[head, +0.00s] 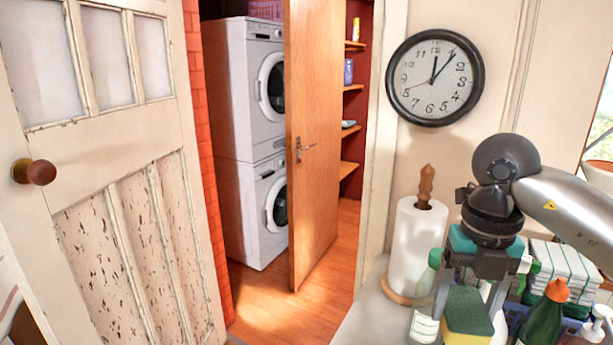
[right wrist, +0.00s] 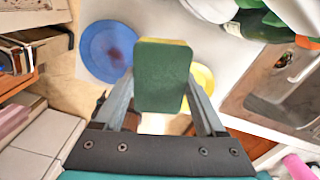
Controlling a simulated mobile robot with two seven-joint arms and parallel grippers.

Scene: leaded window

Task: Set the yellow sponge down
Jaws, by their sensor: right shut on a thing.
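The yellow sponge (head: 468,318) with a green scouring side is held in my right gripper (head: 466,312), low at the right of the head view. In the right wrist view the sponge (right wrist: 163,76) shows its dark green face and a thin yellow edge, between the two fingers of my right gripper (right wrist: 163,98). The gripper is shut on it. Below it in that view lie a blue round thing (right wrist: 100,50) and a partly hidden yellow round thing (right wrist: 205,78) on a pale surface. The gap between sponge and surface is hard to judge. My left gripper is not in view.
A paper towel roll (head: 416,245) stands left of the gripper. A clear bottle (head: 425,322) and a green bottle (head: 543,318) flank it. Folded striped towels (head: 565,268) lie to the right. The wrist view shows a metal sink (right wrist: 270,85) at right.

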